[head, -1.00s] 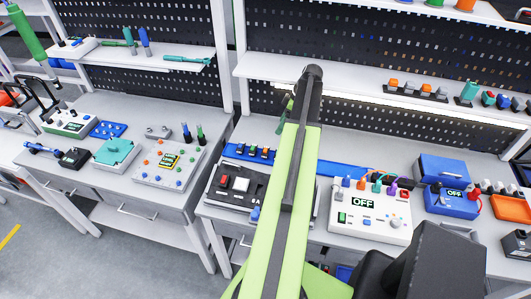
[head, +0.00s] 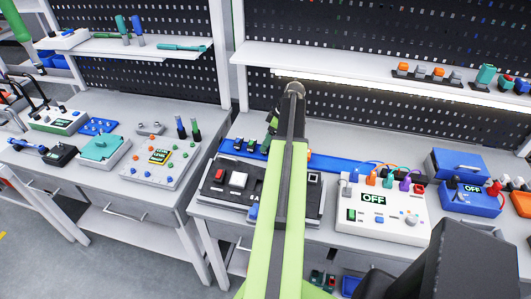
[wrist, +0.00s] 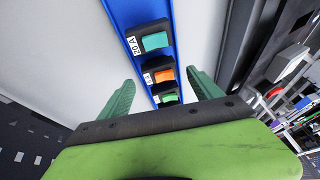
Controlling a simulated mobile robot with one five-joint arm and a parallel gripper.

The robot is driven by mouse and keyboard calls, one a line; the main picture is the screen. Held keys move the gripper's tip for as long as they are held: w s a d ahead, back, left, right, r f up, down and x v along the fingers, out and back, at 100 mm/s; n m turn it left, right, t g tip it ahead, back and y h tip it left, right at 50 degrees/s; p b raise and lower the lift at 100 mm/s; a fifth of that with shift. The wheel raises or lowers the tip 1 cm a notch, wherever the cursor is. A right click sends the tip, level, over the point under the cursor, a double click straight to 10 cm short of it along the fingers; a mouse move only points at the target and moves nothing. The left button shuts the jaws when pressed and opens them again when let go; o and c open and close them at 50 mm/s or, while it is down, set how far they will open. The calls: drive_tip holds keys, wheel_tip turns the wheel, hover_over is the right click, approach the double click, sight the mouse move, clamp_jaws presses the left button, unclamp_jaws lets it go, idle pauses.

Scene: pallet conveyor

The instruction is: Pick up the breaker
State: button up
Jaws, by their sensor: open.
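Several small black breakers sit in a row on a blue rail (wrist: 132,12). In the wrist view they carry a teal switch (wrist: 155,41), an orange switch (wrist: 166,75) and a green switch (wrist: 168,98); the near one is labelled 20 A. My gripper (wrist: 161,79) is open and empty, its two green fingers on either side of the rail, apart from the breakers. In the head view the rail (head: 340,164) lies along the back of the bench, with breakers (head: 239,144) at its left end. My arm hides part of the rail, and the gripper is mostly hidden there.
A black panel (head: 213,196) with red and white switches lies in front of the rail. A white power unit (head: 400,220) reading OFF, with coloured cables, stands to the right, beside blue boxes (head: 460,162). A shelf (head: 340,72) overhangs the back of the bench.

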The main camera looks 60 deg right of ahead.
drive_tip(key=b+x, duration=0.1)
drive_tip(key=x, duration=0.1)
drive_tip(key=shift+f, duration=0.4)
drive_tip(key=shift+r, duration=0.2)
drive_tip(key=c, duration=1.4)
wheel_tip(320, 180, up, 5)
drive_tip(key=p, duration=0.5)
drive_tip(key=shift+r, duration=0.15)
drive_tip(key=s+a+r+p, duration=0.1)
drive_tip(key=s+r+p, duration=0.1)
drive_tip(key=s, duration=0.1)
drive_tip(key=s+a+r+p, duration=0.1)
drive_tip(key=s+r+p, duration=0.1)
drive_tip(key=s, duration=0.2)
drive_tip(key=s+a+r+p, duration=0.1)
drive_tip(key=s+r+p, duration=0.1)
drive_tip(key=s, duration=0.2)
drive_tip(key=shift+s+a, duration=0.1)
